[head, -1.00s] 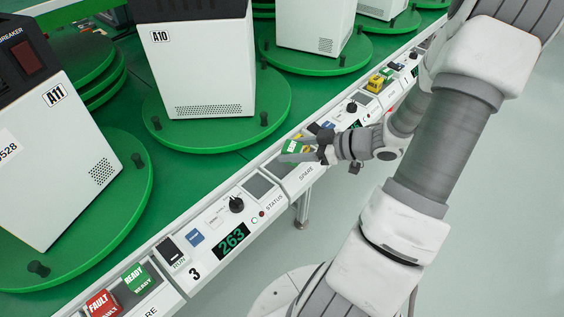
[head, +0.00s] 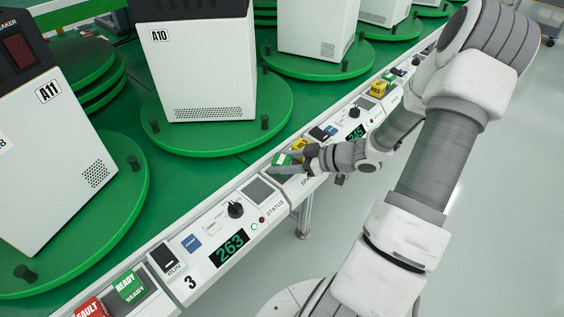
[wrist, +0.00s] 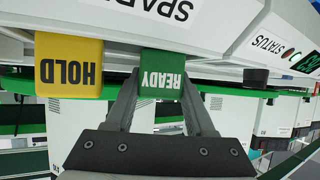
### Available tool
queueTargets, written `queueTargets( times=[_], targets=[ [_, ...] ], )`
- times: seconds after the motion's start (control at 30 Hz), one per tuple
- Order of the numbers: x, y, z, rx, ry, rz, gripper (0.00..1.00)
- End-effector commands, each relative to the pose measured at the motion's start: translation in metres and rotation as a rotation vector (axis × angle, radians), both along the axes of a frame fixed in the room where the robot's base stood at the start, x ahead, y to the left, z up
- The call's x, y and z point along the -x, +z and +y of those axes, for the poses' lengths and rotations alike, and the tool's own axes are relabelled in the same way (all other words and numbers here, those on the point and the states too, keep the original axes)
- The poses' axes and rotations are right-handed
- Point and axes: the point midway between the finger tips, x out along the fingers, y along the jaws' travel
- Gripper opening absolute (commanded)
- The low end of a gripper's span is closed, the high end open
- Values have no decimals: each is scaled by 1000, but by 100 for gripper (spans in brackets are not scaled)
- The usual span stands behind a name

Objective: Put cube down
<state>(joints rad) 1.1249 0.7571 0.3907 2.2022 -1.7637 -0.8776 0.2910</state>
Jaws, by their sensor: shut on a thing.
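My gripper (head: 291,158) is shut on a green cube (head: 282,159) at the spare section of the console, whose "SPARE" label (wrist: 168,10) shows in the wrist view. In the wrist view, the green cube (wrist: 163,76) reads "READY" and sits between the two fingers of my gripper (wrist: 160,90). A yellow "HOLD" cube (wrist: 69,66) stands beside it, with a narrow gap between them. The yellow cube also shows in the head view (head: 298,146), just beyond the green one. I cannot tell whether the green cube's underside touches the console.
The console's dark square screen (head: 258,189), knob (head: 235,209) and "263" display (head: 230,248) lie to the lower left. Another green "READY" cube (head: 128,285) and a red "FAULT" cube (head: 91,307) sit further along. Green turntables (head: 218,137) with white machines stand behind.

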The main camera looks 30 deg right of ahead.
Motion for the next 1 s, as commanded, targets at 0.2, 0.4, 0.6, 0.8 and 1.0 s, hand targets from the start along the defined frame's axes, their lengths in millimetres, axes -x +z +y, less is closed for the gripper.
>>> queueTargets(
  times=[0.2,0.4,0.6,0.8,1.0],
  targets=[
    [0,-2,0,0,0,0,67],
    [0,-2,0,0,0,0,67],
    [8,10,-8,2,-3,0,67],
    [36,30,-34,2,-4,1,67],
    [63,46,-58,2,-3,1,67]
  ],
)
